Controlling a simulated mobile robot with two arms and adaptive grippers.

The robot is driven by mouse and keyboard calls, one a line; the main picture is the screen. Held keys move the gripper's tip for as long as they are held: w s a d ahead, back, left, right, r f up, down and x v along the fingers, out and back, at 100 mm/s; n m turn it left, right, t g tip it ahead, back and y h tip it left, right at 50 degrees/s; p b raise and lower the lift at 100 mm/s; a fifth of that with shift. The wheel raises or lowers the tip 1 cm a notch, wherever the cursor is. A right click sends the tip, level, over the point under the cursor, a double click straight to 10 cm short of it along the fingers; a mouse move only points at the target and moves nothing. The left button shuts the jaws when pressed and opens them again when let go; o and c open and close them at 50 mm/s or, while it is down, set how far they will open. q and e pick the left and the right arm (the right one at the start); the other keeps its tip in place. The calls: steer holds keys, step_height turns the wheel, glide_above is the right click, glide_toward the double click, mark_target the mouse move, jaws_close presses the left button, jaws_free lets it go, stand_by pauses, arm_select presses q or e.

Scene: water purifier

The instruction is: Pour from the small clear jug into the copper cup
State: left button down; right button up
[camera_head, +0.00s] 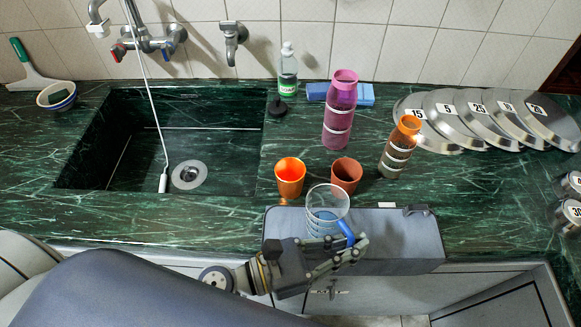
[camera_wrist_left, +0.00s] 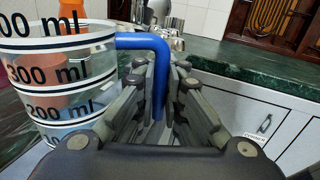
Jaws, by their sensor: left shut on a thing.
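The small clear jug (camera_head: 327,204) has black volume marks and a blue handle. It stands about upright near the counter's front edge. My left gripper (camera_head: 352,247) is shut on its blue handle. The left wrist view shows the jug (camera_wrist_left: 62,80) at left and the handle (camera_wrist_left: 158,75) between the fingers. A bluish tint shows low in the jug; I cannot tell the liquid level. The brownish copper cup (camera_head: 346,174) stands upright just behind the jug. A brighter orange cup (camera_head: 290,178) stands behind it to the left. My right gripper is not in view.
A pink bottle (camera_head: 341,112) and an orange-topped bottle (camera_head: 397,148) stand behind and right of the cups. The sink (camera_head: 115,130) lies left. Several numbered metal lids (camera_head: 480,120) lie at back right. The counter right of the cups is mostly free.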

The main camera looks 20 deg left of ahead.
mark_target(336, 208)
arm_select(q)
steer(key=shift+w+a+r+n, duration=0.35)
steer(key=shift+r+n, duration=0.25)
steer(key=shift+n, duration=0.15)
steer(key=shift+w+a+r+n, duration=0.35)
steer(key=shift+r+n, duration=0.25)
steer(key=shift+n, duration=0.15)
steer(key=shift+w+a+r+n+t+h, duration=0.35)
steer(key=shift+w+a+r+n, duration=0.2)
steer(key=shift+n, duration=0.45)
steer(key=shift+w+a+f+n+b, duration=0.2)
steer(key=shift+w+a+n+b, duration=0.15)
steer(key=shift+n+b, duration=0.2)
steer(key=shift+w+a+n+t+b, duration=0.3)
steer(key=shift+a+n+t, duration=0.05)
steer(key=shift+a+n, duration=0.1)
steer(key=shift+w+a+r+n+p, duration=0.1)
steer(key=shift+r+n+p, duration=0.2)
steer(key=shift+r+p, duration=0.25)
steer(key=shift+w+a+r+n+t+p, duration=0.25)
steer(key=shift+r+n+p, duration=0.15)
steer(key=shift+r+n, duration=0.25)
steer(key=shift+w+a+r+n+t+p, duration=0.2)
steer(key=shift+r+n+p, duration=0.25)
steer(key=shift+n, duration=0.3)
steer(key=shift+r, duration=0.15)
steer(key=shift+w+a+r+n, duration=0.25)
steer(key=shift+r+n, duration=0.1)
steer(key=shift+n, duration=0.25)
